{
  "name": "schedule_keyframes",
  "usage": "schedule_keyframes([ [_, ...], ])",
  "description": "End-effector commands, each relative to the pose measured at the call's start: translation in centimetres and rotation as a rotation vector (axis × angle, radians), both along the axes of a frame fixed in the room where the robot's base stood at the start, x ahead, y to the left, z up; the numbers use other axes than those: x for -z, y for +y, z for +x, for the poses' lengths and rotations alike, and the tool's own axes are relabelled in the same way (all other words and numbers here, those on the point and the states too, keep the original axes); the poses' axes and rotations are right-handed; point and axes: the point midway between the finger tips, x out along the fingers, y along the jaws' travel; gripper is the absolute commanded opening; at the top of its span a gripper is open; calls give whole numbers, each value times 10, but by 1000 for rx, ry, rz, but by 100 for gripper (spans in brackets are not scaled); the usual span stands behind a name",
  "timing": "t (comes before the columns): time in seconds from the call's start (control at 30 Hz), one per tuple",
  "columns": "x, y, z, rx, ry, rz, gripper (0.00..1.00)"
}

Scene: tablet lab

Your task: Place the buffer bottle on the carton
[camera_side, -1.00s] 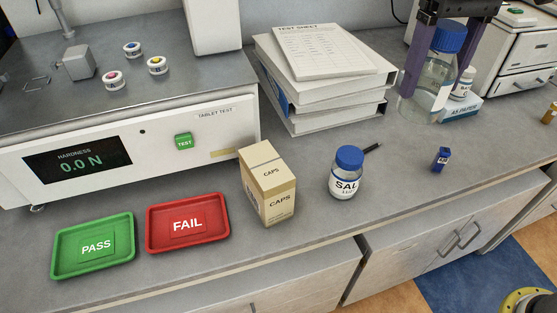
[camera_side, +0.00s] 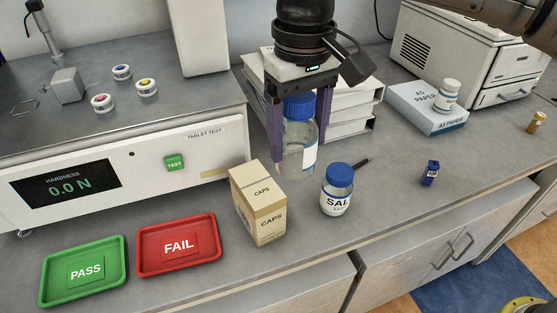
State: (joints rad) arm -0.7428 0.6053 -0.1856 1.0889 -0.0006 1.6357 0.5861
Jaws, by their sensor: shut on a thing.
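The buffer bottle (camera_side: 297,137) is clear with a blue cap and a white label, and it hangs upright in my gripper. My gripper (camera_side: 301,149) is shut on it, one purple finger on each side. The carton (camera_side: 260,205) is a tan box marked CAPS, standing on the bench with a flat closed top. In this view the bottle is above and to the right of the carton, apart from it. The bottle's height over the bench is hard to judge.
A SAL jar (camera_side: 337,190) with a blue cap stands just right of the carton. A red FAIL tray (camera_side: 147,264) and green PASS tray (camera_side: 52,296) lie left. White binders (camera_side: 366,107) are stacked behind the bottle. The tablet tester (camera_side: 205,150) stands behind the carton.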

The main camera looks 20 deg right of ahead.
Motion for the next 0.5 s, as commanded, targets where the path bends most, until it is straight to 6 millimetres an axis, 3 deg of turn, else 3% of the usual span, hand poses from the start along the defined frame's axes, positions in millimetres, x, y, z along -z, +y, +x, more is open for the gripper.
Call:
schedule_keyframes([
  [0.2,22,14,15,0,-4,4,0],
  [0.5,51,20,22,0,-3,2,0],
])
